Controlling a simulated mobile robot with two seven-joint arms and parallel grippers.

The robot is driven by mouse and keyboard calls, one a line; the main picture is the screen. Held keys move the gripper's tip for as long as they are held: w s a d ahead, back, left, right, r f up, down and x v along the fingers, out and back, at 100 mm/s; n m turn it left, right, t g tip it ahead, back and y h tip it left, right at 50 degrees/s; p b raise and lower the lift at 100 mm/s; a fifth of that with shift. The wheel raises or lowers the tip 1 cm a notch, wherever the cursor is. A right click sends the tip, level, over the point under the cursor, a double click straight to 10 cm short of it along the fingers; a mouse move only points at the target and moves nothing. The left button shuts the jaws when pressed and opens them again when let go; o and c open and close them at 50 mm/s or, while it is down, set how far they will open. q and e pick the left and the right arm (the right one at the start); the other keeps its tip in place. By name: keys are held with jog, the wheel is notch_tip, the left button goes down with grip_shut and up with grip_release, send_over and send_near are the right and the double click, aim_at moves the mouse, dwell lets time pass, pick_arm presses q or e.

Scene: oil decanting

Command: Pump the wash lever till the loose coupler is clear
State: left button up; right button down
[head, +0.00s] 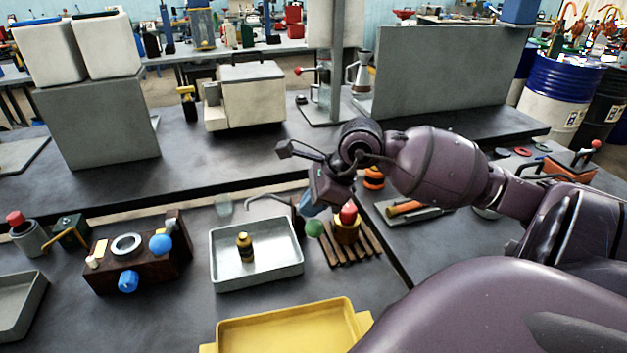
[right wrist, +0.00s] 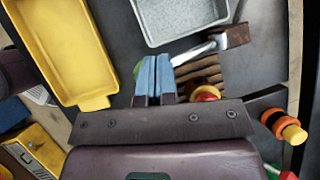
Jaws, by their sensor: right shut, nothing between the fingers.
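The loose coupler, a small brass and dark piece (head: 245,249), stands upright in the grey wash tray (head: 283,277). The tray also shows in the right wrist view (right wrist: 222,14), without the coupler. A curved metal spout (head: 262,197) reaches over the tray's back edge and shows again in the wrist view (right wrist: 195,52). A green ball knob (head: 314,229), seemingly the wash lever's end, sits at the tray's right side. My right gripper (head: 313,209) is shut and empty just above the knob. Its blue fingertips (right wrist: 155,60) partly hide the green knob; contact cannot be told. My left gripper is out of view.
A slatted wooden rack (head: 352,250) holds a red-topped brass piece (head: 347,222) close right of the knob. A yellow tray (head: 285,335) lies in front. A brown fixture with blue knobs (head: 140,262) stands left. Bare bench lies between fixture and wash tray.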

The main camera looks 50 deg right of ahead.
jog(key=shift+w+d+r, duration=0.1)
jog(key=shift+w+r, duration=0.1)
jog(key=shift+r, duration=0.25)
jog(key=shift+w+d+r, duration=0.1)
jog(key=shift+w+r, duration=0.05)
jog(key=shift+r, duration=0.3)
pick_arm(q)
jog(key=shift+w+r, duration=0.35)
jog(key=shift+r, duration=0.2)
pick_arm(e)
jog(key=shift+r, duration=0.1)
jog(key=shift+w+d+r+p, duration=0.2)
jog(key=shift+r+p, duration=0.1)
jog(key=shift+r, duration=0.2)
jog(key=shift+w+d+r+p, duration=0.1)
jog(key=shift+w+r+p, duration=0.15)
jog(key=shift+r, duration=0.2)
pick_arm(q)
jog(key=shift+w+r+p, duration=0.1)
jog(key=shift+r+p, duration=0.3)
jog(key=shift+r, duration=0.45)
pick_arm(e)
jog(key=shift+w+d+r, duration=0.15)
jog(key=shift+w+r, duration=0.1)
jog(key=shift+r, duration=0.4)
jog(key=shift+w+d+r, duration=0.1)
jog(key=shift+w+r, duration=0.15)
jog(key=shift+r, duration=0.35)
